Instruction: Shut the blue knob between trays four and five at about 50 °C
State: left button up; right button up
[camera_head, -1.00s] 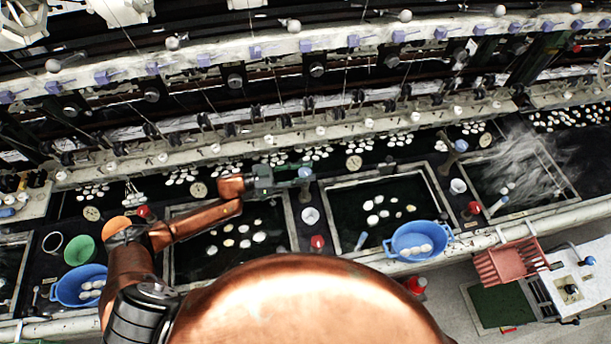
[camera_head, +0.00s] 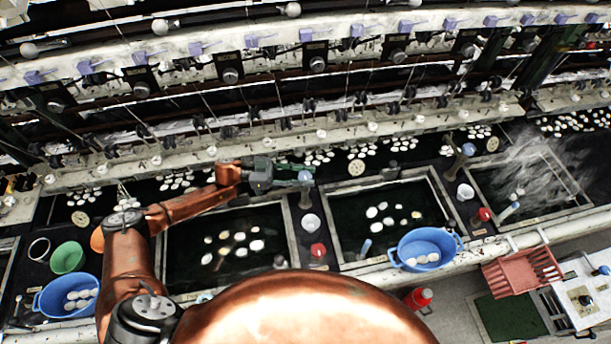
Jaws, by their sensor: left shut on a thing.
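A blue knob (camera_head: 304,177) stands on the strip between two dark water trays, behind a white cup (camera_head: 311,222) and a red knob (camera_head: 318,250). My left gripper (camera_head: 299,174) reaches in from the left and is shut on the blue knob; its fingers partly hide the knob's post. The tray on the left (camera_head: 292,235) and the tray on the right (camera_head: 335,238) hold floating pale cocoons. A second blue knob (camera_head: 468,149) stands farther right, beside a steaming tray. Tray numbers and a temperature reading cannot be made out. My right gripper is not in view.
Blue basins with cocoons stand at the front, one on the right (camera_head: 456,246) and one on the left (camera_head: 40,300). A green bowl (camera_head: 67,258) sits near my left arm.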

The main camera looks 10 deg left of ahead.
pick_arm(q)
jog(key=o, duration=1.2)
jog(key=a, duration=0.4)
jog(key=s+a, duration=0.1)
jog(key=a, duration=0.7)
jog(key=shift+s, duration=0.2)
